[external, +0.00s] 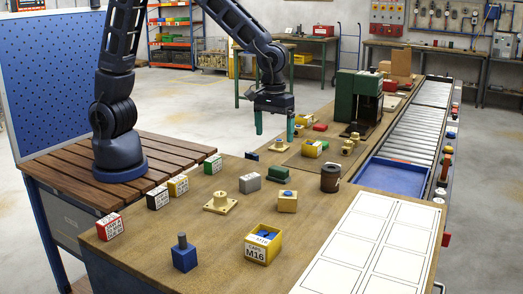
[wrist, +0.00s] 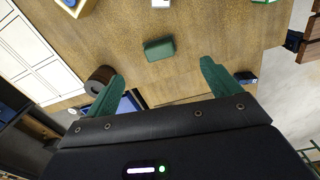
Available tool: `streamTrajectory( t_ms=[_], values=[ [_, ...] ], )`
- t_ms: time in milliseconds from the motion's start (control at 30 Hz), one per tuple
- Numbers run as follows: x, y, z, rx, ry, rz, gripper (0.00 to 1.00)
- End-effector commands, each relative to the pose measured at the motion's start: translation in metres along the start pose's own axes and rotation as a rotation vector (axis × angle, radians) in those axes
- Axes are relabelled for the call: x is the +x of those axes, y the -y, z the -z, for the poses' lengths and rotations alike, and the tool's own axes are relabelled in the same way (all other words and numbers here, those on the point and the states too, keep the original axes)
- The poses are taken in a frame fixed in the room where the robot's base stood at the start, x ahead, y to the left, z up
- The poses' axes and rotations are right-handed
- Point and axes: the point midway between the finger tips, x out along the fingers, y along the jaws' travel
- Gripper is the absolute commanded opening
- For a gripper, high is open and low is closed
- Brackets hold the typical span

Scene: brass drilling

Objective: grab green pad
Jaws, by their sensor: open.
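The green pad (external: 278,174) is a small dark green block lying flat on the wooden workbench. In the wrist view the green pad (wrist: 159,48) lies beyond the fingertips, about centred between them sideways. My gripper (external: 274,131) hangs above the bench with its two teal fingers pointing down, behind and above the pad. The wrist view shows my gripper (wrist: 162,72) with its fingers wide apart and nothing between them. The gripper is open and apart from the pad.
A green machine (external: 358,98) stands farther back.

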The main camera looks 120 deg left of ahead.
Motion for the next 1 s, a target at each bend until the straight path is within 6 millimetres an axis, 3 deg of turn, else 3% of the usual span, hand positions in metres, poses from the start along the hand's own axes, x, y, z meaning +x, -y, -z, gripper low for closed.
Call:
streamTrajectory(
  t_ms=[100, 233, 600, 867, 1000],
  values=[
    [0.017, -0.007, 0.01, -0.059, 0.002, 0.018, 0.89],
    [0.026, -0.01, 0.015, -0.091, 0.003, 0.025, 0.89],
    [0.072, -0.009, 0.015, -0.096, 0.003, 0.027, 0.89],
    [0.088, -0.008, 0.015, -0.094, 0.003, 0.026, 0.89],
    [0.106, -0.005, 0.015, -0.096, 0.004, 0.027, 0.89]
  ],
)
